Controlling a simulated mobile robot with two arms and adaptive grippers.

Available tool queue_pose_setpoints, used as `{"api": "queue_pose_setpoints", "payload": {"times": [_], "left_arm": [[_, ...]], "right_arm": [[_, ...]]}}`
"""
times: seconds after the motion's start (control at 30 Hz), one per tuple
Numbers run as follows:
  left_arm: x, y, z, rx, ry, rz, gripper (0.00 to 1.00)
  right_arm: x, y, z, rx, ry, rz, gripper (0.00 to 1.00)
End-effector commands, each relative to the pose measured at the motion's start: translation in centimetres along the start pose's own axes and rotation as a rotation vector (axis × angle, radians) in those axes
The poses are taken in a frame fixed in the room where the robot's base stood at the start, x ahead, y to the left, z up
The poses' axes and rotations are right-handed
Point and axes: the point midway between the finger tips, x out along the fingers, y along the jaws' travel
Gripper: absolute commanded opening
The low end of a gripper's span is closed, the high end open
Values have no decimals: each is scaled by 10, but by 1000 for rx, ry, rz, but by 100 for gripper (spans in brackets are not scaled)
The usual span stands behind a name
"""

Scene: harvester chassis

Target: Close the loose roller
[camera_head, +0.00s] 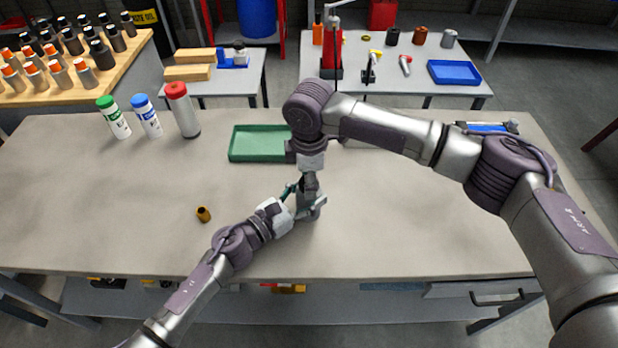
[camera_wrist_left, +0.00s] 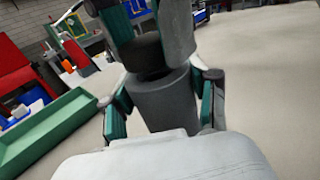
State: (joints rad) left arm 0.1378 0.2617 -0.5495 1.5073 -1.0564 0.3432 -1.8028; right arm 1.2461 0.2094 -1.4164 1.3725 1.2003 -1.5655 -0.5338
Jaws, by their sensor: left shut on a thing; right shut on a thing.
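The roller's grey cylindrical body (camera_wrist_left: 165,100) stands roughly upright between the green-padded fingers of my left gripper (camera_wrist_left: 164,112), which is shut on it. In the head view my left gripper (camera_head: 304,201) is low over the middle of the bench. A dark cap-like part (camera_wrist_left: 150,52) sits directly above the grey body. My right gripper (camera_wrist_left: 147,32) comes down from above and is shut on that dark part; it also shows in the head view (camera_head: 310,184). I cannot tell whether the two parts are fully joined. The grippers hide most of the roller in the head view.
A small amber cylinder (camera_head: 203,213) lies on the grey bench (camera_head: 420,235) to the left. A green tray (camera_head: 240,158) is behind the grippers. Green-capped, blue-capped and red-capped containers (camera_head: 183,110) stand at the back left. The bench's front right is clear.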

Motion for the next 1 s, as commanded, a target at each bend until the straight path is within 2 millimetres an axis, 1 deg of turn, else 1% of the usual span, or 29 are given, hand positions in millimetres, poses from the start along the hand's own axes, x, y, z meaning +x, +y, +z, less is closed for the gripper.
{"api": "queue_pose_setpoints", "payload": {"times": [0.7, 1.0], "left_arm": [[0, 0, 0, 0, 0, 0, 0], [0, -1, 1, 0, -2, -3, 0]], "right_arm": [[15, -1, 0, 0, -1, -3, 31], [18, -2, 1, 1, -3, -5, 31]]}}
